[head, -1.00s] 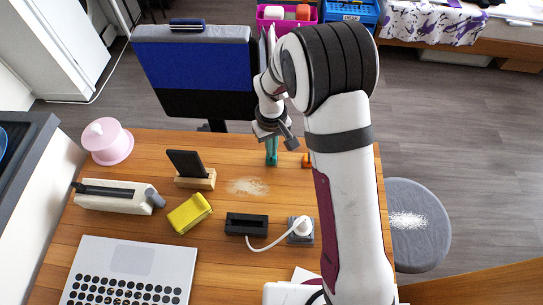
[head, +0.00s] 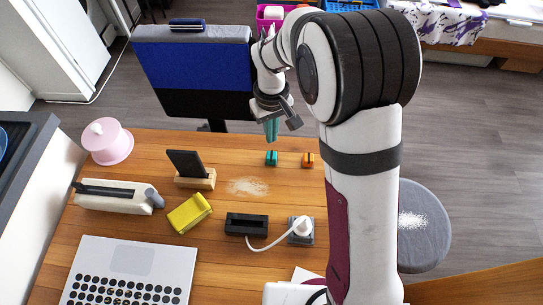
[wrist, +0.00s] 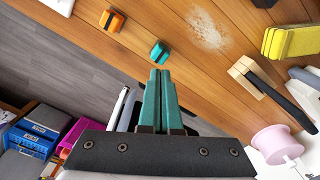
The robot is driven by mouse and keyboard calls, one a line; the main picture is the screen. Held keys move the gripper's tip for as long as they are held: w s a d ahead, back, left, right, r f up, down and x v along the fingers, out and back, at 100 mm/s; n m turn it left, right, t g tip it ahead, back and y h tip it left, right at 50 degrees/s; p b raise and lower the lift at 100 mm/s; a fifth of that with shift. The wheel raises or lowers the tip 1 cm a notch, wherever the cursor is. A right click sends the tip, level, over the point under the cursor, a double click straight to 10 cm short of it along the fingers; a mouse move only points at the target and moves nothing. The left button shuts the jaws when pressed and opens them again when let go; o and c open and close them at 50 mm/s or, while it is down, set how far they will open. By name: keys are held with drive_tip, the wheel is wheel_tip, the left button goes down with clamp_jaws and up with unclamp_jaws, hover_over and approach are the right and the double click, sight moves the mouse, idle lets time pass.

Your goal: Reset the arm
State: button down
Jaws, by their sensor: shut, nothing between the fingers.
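My gripper (head: 271,130) hangs above the far edge of the wooden table (head: 140,215), with its teal fingers pointing down. In the wrist view the teal fingers (wrist: 158,78) lie together, shut, with nothing between them. A small teal block (head: 271,158) sits on the table just below and apart from the fingertips; it also shows in the wrist view (wrist: 159,53). A small orange block (head: 308,160) sits to its right.
The table holds a phone on a wooden stand (head: 194,170), a yellow object (head: 189,212), a black holder (head: 247,225), a plug in a socket (head: 301,230), a pink pot (head: 107,142) and a laptop (head: 130,272). A blue chair (head: 195,65) stands behind. White specks (head: 247,186) lie mid-table.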

idle(0.3)
drive_tip(key=s+d+r+m+y, duration=0.1)
drive_tip(key=s+d+r+m, duration=0.3)
drive_tip(key=s+r, duration=0.3)
drive_tip(key=s+d+r+m, duration=0.4)
drive_tip(key=s+d+r, duration=0.1)
drive_tip(key=s, duration=0.4)
drive_tip(key=s+m, duration=0.3)
drive_tip(key=s, duration=0.6)
drive_tip(key=shift+s+d+f+m+y, duration=0.3)
drive_tip(key=shift+s+y, duration=0.05)
drive_tip(key=shift+y, duration=0.05)
